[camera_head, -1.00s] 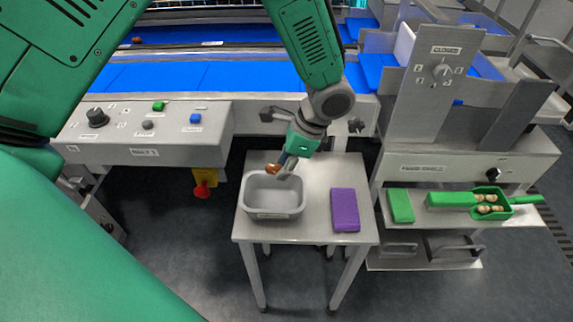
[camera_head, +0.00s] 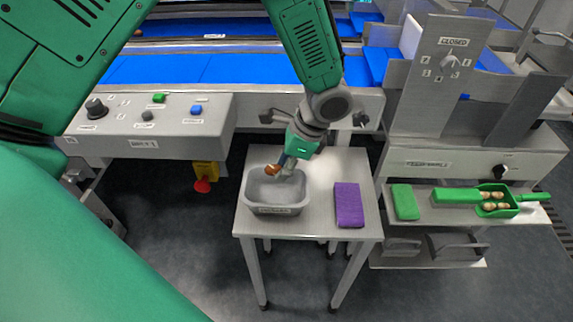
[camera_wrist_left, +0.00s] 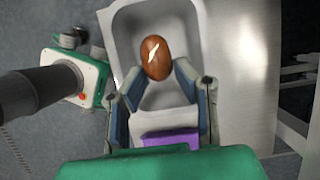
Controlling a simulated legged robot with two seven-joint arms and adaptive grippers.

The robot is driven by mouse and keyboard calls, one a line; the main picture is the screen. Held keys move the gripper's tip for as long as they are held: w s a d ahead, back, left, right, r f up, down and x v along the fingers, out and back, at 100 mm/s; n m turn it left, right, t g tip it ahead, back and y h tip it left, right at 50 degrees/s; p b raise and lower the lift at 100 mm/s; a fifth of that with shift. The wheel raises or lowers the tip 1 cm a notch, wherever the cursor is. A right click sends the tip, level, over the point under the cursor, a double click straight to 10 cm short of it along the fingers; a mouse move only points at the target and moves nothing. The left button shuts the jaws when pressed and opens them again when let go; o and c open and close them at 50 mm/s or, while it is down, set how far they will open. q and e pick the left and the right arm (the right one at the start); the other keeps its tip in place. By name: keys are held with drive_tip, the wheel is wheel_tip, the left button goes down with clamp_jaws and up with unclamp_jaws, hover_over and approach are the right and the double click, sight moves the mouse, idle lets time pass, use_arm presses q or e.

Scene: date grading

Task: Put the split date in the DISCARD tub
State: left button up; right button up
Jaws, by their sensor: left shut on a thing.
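The split date (camera_wrist_left: 156,58) is brown and glossy with a pale slit along its skin. My left gripper (camera_wrist_left: 159,72) is shut on it, and the tips press on its near end in the left wrist view. In the head view the date (camera_head: 272,170) shows at the tips of my left gripper (camera_head: 281,166), over the grey tub (camera_head: 275,210). The tub stands on a small metal table and has a label on its front that is too small to read. The tub's inside looks empty where it shows. My right gripper is not clearly in view.
A purple block (camera_head: 348,205) lies on the table (camera_head: 320,222) right of the tub. On the right shelf are a green block (camera_head: 405,202) and a green scoop (camera_head: 505,213) with several dates. A control panel (camera_head: 150,140) and blue conveyor (camera_head: 170,70) are behind.

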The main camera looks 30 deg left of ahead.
use_arm(q)
drive_tip(key=shift+f, duration=0.15)
drive_tip(key=b, duration=0.2)
hover_over(280, 199)
drive_tip(key=shift+w+d+f, duration=0.15)
drive_tip(key=shift+d+f, duration=0.05)
drive_tip(key=shift+f, duration=0.9)
drive_tip(key=shift+w+d+f, duration=0.15)
drive_tip(key=shift+d+f, duration=0.05)
drive_tip(key=shift+f, duration=0.85)
drive_tip(key=shift+f+b, duration=1.2)
drive_tip(key=shift+f, duration=1.35)
idle(0.4)
drive_tip(key=o, duration=0.8)
drive_tip(key=shift+r, duration=0.1)
